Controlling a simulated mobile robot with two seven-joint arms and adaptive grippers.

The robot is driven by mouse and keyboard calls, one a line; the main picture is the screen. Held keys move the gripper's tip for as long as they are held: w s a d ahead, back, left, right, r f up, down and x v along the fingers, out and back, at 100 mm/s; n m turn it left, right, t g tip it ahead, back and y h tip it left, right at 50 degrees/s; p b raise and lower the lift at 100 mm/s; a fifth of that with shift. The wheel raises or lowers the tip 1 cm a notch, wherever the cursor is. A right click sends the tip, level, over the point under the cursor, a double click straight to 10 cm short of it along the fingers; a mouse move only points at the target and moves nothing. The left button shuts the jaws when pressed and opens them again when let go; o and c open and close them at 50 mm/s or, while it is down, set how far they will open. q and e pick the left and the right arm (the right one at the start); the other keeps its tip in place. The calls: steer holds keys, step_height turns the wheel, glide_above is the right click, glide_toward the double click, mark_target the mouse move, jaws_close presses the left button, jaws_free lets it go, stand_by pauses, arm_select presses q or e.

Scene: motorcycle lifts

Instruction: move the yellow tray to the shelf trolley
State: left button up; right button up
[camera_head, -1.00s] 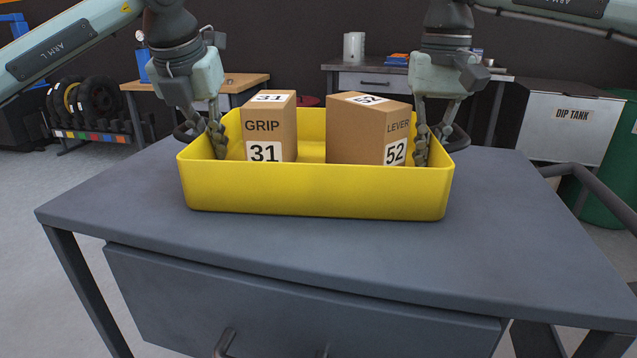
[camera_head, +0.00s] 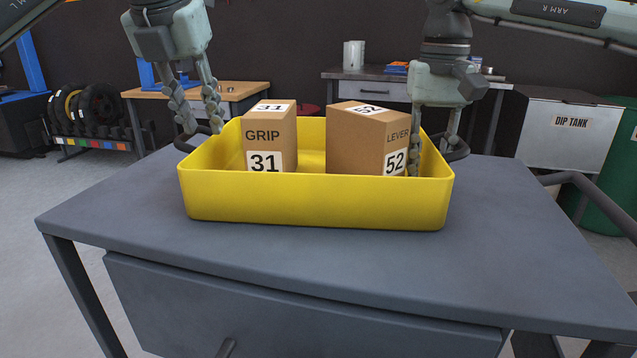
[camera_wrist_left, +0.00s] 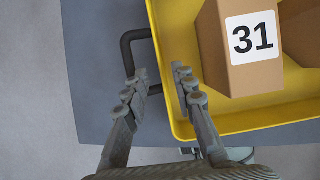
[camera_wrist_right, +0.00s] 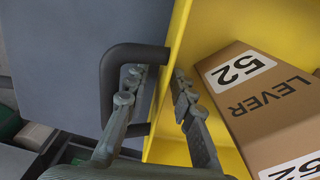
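The yellow tray (camera_head: 315,202) rests on a grey table (camera_head: 330,250) with drawers. It holds a GRIP 31 box (camera_head: 270,139) and a LEVER 52 box (camera_head: 362,140). My left gripper (camera_head: 196,115) is open above the tray's left handle; its tips (camera_wrist_left: 160,75) are apart, near the handle (camera_wrist_left: 128,55) and side wall. My right gripper (camera_head: 433,155) is open astride the tray's right wall. In the right wrist view, one finger is in the loop of the dark handle (camera_wrist_right: 112,85), the other inside the tray. I cannot identify the shelf trolley.
A bent grey tube rail (camera_head: 595,190) stands at the right. Behind are a DIP TANK cabinet (camera_head: 560,140), a green drum (camera_head: 607,185), benches and a tyre rack (camera_head: 95,142). The tabletop in front of the tray is clear.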

arm_select(q)
steer(key=shift+s+r, duration=0.15)
steer(key=shift+r, duration=0.1)
arm_select(e)
steer(key=shift+r, duration=0.3)
step_height(320, 180, up, 11)
steer(key=shift+r, duration=0.2)
